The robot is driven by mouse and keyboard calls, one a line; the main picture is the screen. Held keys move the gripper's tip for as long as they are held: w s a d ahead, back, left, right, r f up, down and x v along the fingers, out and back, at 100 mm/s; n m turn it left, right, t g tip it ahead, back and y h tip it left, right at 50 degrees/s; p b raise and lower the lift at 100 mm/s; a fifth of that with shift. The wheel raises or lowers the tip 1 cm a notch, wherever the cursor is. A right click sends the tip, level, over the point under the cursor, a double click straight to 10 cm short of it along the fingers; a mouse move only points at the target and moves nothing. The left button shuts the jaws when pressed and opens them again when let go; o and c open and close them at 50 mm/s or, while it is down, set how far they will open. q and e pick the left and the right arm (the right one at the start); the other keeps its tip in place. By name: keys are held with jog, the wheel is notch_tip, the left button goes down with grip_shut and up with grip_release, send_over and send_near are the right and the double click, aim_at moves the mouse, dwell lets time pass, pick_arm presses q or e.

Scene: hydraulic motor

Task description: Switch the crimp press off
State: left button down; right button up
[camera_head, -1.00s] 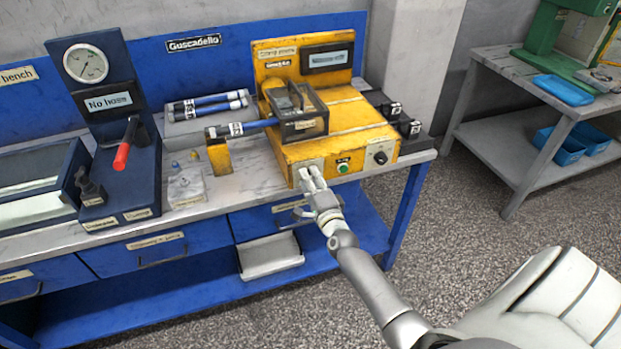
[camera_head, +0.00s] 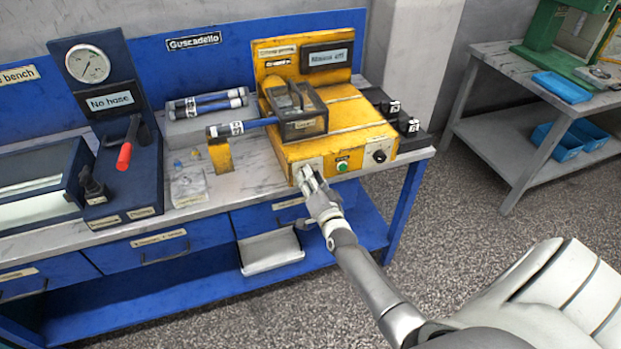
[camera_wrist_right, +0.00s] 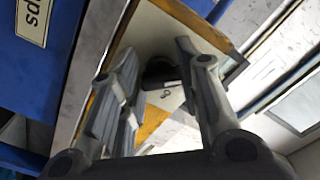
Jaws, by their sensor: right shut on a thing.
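The yellow crimp press (camera_head: 350,112) stands on the bench, with a small display (camera_head: 327,57) on its back panel; its text is small but seems to end in "off". My right gripper (camera_head: 307,177) is at the left end of the press's front face, shut on a dark switch knob (camera_wrist_right: 160,72) that shows between the fingers in the right wrist view. A pale plate with a "0" mark lies behind the knob. The fingers hide the knob in the head view. A green button (camera_head: 342,166) and a black knob (camera_head: 379,156) sit to the right. My left gripper is not in view.
A blue hose (camera_head: 255,124) lies in the press's clear-covered head and on a yellow support (camera_head: 221,155). A gauge stand with a red-handled lever (camera_head: 124,156) is at left. An open grey tray (camera_head: 270,250) hangs below the bench top. A side table (camera_head: 490,70) stands at right.

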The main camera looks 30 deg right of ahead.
jog(key=shift+f+n, duration=0.1)
jog(key=shift+n, duration=0.2)
jog(key=o, duration=1)
jog(key=v, duration=1.2)
jog(key=shift+a, duration=0.1)
